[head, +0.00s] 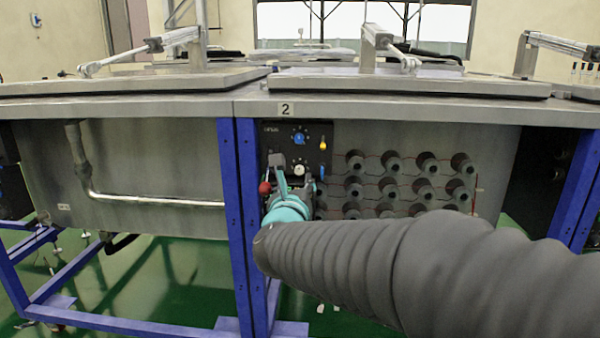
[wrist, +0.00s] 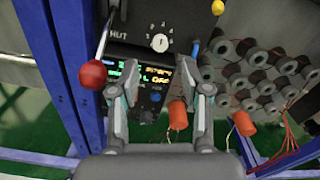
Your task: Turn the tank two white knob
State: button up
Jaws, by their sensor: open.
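The white knob (head: 299,170) is on the black control panel (head: 270,142) under the "2" label (head: 286,109). In the wrist view the white knob (wrist: 160,42) shows at the top centre, with a dial scale around it. My gripper (head: 291,182) is in front of the panel, just below the knob in the head view. In the wrist view my gripper (wrist: 162,92) has its two fingers spread apart with nothing between them. The knob lies beyond and above the fingertips, apart from them. A blue knob (head: 299,138) sits higher on the panel.
A red ball-ended lever (wrist: 93,74) stands close left of my gripper. Blue frame posts (head: 238,190) are left of the panel. Orange plugs (wrist: 177,114) hang below, and rows of grey cylinders (head: 392,164) are on the right. A yellow handle (head: 323,145) is on the panel's right.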

aim_at(299, 171)
jog(key=w, duration=0.7)
jog(key=shift+w+d, duration=0.1)
jog(key=shift+w, duration=0.15)
grip_shut()
